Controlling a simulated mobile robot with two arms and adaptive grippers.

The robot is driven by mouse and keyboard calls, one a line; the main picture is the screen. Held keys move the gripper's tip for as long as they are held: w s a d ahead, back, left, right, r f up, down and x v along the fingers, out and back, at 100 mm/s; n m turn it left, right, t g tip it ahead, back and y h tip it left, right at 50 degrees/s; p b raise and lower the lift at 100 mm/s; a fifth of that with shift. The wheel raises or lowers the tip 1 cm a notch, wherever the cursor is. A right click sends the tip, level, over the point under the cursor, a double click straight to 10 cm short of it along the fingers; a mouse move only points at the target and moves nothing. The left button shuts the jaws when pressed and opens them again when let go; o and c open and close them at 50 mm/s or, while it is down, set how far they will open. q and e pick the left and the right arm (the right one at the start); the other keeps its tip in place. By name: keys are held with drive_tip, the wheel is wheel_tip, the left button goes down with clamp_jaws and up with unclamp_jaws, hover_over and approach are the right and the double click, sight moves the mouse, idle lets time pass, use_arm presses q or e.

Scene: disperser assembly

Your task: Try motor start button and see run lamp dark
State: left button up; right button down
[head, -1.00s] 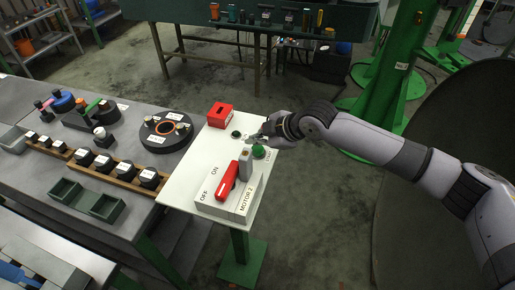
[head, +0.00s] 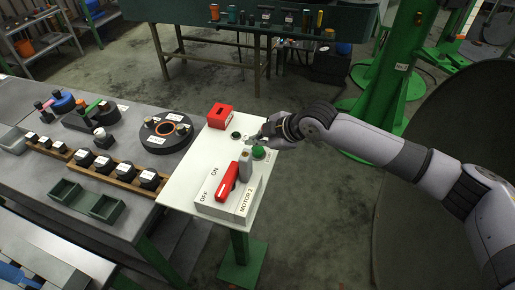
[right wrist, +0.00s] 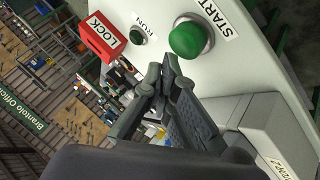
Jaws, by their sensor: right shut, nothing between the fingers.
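The green START button (head: 259,152) stands on a pale panel (head: 205,150); it shows large in the right wrist view (right wrist: 187,40). The RUN lamp (head: 236,134) is a small dark green dome and looks unlit; it also shows in the right wrist view (right wrist: 137,37). My right gripper (head: 256,137) is shut and empty above the panel, close to the START button. In the right wrist view its fingertips (right wrist: 166,70) are just below the button in the picture; I cannot tell whether they touch it. My left gripper is out of view.
A red LOCK box (head: 220,116) sits at the panel's far edge. A MOTOR 2 switch box (head: 230,205) with a red handle (head: 226,182) and ON and OFF labels is at the near end. A grey workbench (head: 120,215) with parts adjoins on the left.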

sight(256, 151)
drive_tip(key=shift+f, duration=0.1)
drive_tip(key=shift+f, duration=0.3)
drive_tip(key=shift+f+b, duration=0.45)
drive_tip(key=shift+f, duration=0.55)
idle(0.8)
drive_tip(key=shift+r, duration=0.1)
drive_tip(key=shift+r+p, duration=1.2)
drive_tip(key=shift+r, duration=0.05)
drive_tip(key=shift+r, duration=0.1)
wheel_tip(256, 151, up, 5)
drive_tip(key=p, duration=0.4)
drive_tip(key=shift+p, duration=0.3)
